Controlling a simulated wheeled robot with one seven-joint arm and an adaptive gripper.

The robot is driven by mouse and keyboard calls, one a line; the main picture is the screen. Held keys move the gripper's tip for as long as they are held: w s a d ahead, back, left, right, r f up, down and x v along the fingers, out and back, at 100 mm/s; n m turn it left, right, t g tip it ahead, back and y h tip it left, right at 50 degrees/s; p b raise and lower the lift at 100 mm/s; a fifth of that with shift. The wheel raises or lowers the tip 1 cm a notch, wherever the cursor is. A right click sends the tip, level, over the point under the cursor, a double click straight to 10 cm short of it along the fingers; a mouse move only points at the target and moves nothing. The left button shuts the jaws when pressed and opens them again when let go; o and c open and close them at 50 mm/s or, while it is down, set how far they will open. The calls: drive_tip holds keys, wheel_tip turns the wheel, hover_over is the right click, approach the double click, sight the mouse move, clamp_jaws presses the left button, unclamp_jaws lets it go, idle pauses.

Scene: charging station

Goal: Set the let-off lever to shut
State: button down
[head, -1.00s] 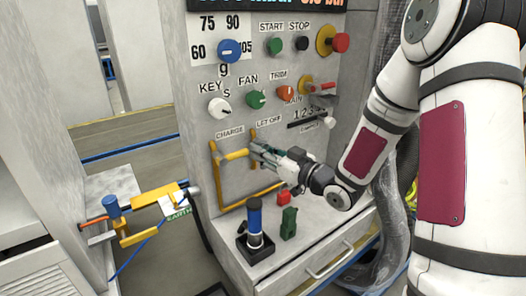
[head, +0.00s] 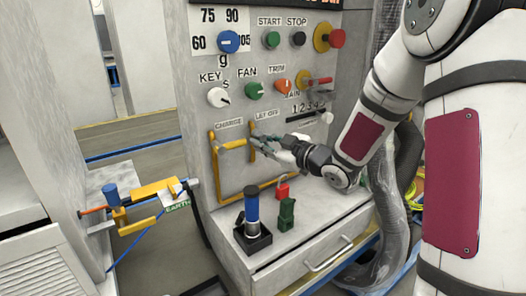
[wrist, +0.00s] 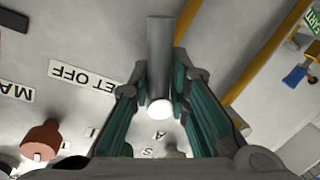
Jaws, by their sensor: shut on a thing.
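The let-off lever (wrist: 160,60) is a grey bar with a white round end in the wrist view. It lies between the teal fingers of my gripper (wrist: 160,112), which is shut on it. The "LET OFF" label (wrist: 82,76) is beside it. In the head view my gripper (head: 258,144) is at the panel just below the LET OFF label (head: 268,114), and its fingers hide most of the lever. Yellow pipework (head: 214,165) with a yellow handle (head: 232,145) under the CHARGE label (head: 229,124) is just left of my gripper.
Above are the KEY (head: 218,97), FAN (head: 254,90) and TRIM (head: 283,87) knobs. A yellow clamp (head: 155,189) is at the left.

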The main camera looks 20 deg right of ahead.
drive_tip(key=n+b, duration=0.3)
drive_tip(key=r+n+h+b, duration=0.1)
drive_tip(key=n+b, duration=0.1)
drive_tip(key=shift+w+d+r+n+b, duration=0.15)
drive_tip(key=shift+w+n+b, duration=0.05)
drive_tip(key=shift+n+b, duration=0.2)
drive_tip(key=n+h+b, duration=0.1)
drive_tip(key=n+b, duration=0.1)
drive_tip(key=b, duration=0.1)
drive_tip(key=shift+r+n+b, duration=0.2)
drive_tip(key=shift+n+b, duration=0.15)
drive_tip(key=shift+n, duration=0.05)
drive_tip(key=shift+r+n+h+b, duration=0.2)
drive_tip(key=shift+n+h+b, duration=0.1)
drive_tip(key=shift+n+b, duration=0.8)
drive_tip(key=shift+b, duration=0.3)
drive_tip(key=c, duration=1.6)
unclamp_jaws()
drive_tip(key=shift+s, duration=0.1)
drive_tip(key=shift+o, duration=0.2)
drive_tip(key=shift+f, duration=0.1)
